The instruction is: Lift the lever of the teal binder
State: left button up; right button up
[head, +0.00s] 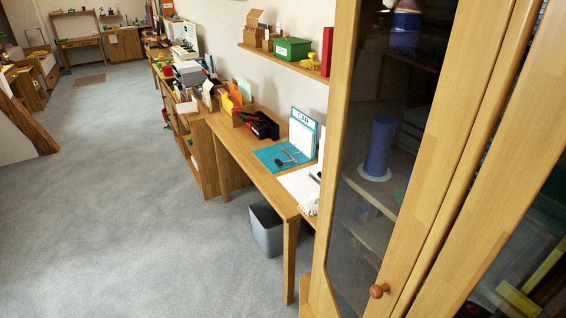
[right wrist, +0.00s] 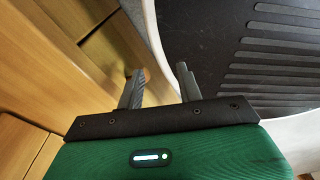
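The teal binder (head: 275,155) lies open on the wooden desk, its inside facing up and its other cover standing upright against the wall with white paper on it. Its dark lever mechanism (head: 287,159) shows on the flat teal part, small in the head view. My right gripper (right wrist: 160,80) is in the right wrist view, its two grey fingers apart with nothing between them. It is not in the head view, and the binder is not in the right wrist view. My left gripper is in neither view.
A glass-door cabinet (head: 440,150) with a round knob stands close on the right, beside the desk (head: 250,160). A grey bin (head: 266,230) stands under the desk. The carpet floor on the left is clear.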

aim_at(278, 162)
jog(key=i+j+u, duration=0.2)
jog(key=j+u, duration=0.2)
jog(key=i+j+u, duration=0.3)
jog(key=j+u, duration=0.15)
jog(key=i+j, duration=0.2)
jog(key=i, duration=0.15)
jog(key=i+j, duration=0.25)
jog(key=i, duration=0.15)
